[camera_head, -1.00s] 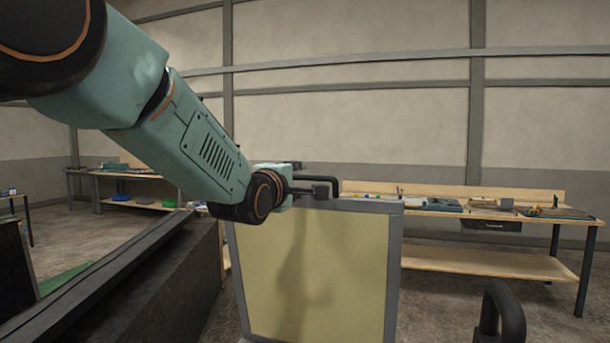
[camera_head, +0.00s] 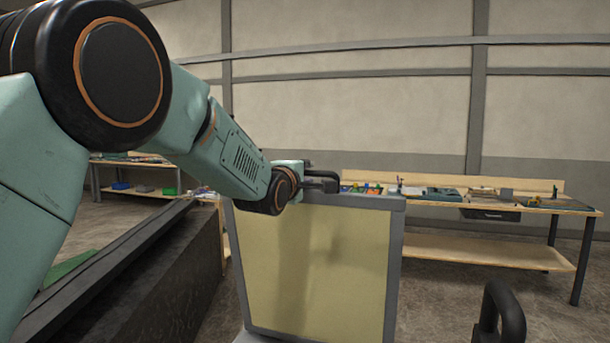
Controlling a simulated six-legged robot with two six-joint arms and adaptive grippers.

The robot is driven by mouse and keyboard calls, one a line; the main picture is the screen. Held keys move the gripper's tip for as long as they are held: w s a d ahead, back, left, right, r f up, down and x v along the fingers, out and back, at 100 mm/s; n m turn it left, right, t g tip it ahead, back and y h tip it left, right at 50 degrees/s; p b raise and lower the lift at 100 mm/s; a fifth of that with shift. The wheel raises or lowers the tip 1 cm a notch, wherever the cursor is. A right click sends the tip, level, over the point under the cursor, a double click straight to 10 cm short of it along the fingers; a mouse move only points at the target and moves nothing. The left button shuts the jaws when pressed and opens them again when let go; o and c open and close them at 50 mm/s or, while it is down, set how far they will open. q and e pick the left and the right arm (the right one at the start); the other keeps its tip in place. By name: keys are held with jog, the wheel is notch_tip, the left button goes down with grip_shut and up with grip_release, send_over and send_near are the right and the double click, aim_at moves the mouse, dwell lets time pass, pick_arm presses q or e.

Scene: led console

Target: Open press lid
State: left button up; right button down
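A box-like unit with a pale yellow front panel (camera_head: 318,262) in a grey frame (camera_head: 391,285) stands upright in the middle. I cannot tell which part is the press lid. My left arm reaches in from the left. Contact with the edge is unclear. The arm and gripper hide part of the top edge. I do not make out my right gripper.
A long dark structure (camera_head: 170,262) runs along the left. A wooden workbench (camera_head: 480,252) with small items is behind on the right, and another bench (camera_head: 140,190) is at the back left. A black curved bar (camera_head: 503,312) rises at the lower right. Floor shows between.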

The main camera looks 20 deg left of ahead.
pick_arm(q)
jog(key=shift+c, duration=1.4)
jog(key=shift+s+r, duration=0.2)
jog(key=shift+s, duration=0.05)
grip_shut()
jog(key=shift+w+f, duration=0.1)
jog(key=shift+w, duration=0.1)
jog(key=shift+s, duration=0.15)
